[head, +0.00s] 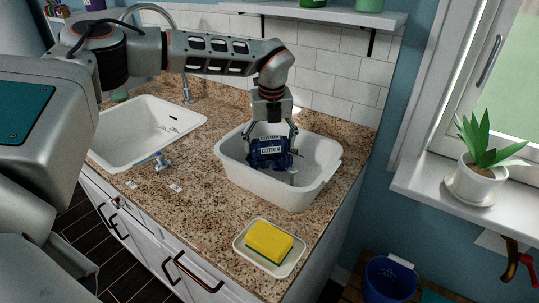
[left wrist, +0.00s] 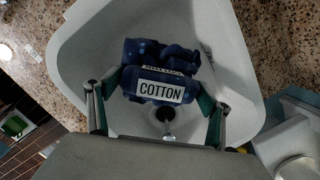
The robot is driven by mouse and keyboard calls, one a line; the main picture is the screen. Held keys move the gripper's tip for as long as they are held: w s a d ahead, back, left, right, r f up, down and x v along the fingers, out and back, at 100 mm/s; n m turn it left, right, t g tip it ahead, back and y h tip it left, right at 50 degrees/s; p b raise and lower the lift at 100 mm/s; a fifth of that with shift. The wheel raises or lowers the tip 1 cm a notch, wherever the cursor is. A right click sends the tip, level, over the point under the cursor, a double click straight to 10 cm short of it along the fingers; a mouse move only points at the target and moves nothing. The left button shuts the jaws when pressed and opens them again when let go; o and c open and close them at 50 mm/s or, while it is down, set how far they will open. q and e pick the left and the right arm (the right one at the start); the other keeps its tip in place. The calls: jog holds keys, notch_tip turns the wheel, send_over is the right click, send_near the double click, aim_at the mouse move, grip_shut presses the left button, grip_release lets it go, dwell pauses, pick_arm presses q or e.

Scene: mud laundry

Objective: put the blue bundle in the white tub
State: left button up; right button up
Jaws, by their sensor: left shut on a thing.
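The blue bundle (head: 268,155) is a dark blue folded cloth with a white label reading COTTON. It also shows in the left wrist view (left wrist: 150,58). My left gripper (head: 271,150) points down and is shut on the bundle, with a finger on each side of it in the left wrist view (left wrist: 158,108). The bundle is over the inside of the white tub (head: 308,190), within its rim as seen from the head. I cannot tell whether it touches the tub's floor. The tub stands on the granite counter. My right gripper does not show.
A white sink (head: 130,150) with a faucet (head: 186,92) is left of the tub. A yellow sponge (head: 268,240) lies on a white dish (head: 292,262) in front. A potted plant (head: 478,165) stands on the windowsill. A blue bucket (head: 390,280) is below, right of the counter.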

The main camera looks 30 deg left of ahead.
aim_at(270, 155)
pick_arm(q)
notch_tip(270, 155, down, 4)
jog(key=shift+f, duration=0.1)
jog(key=shift+f, duration=0.1)
jog(key=o, duration=1.1)
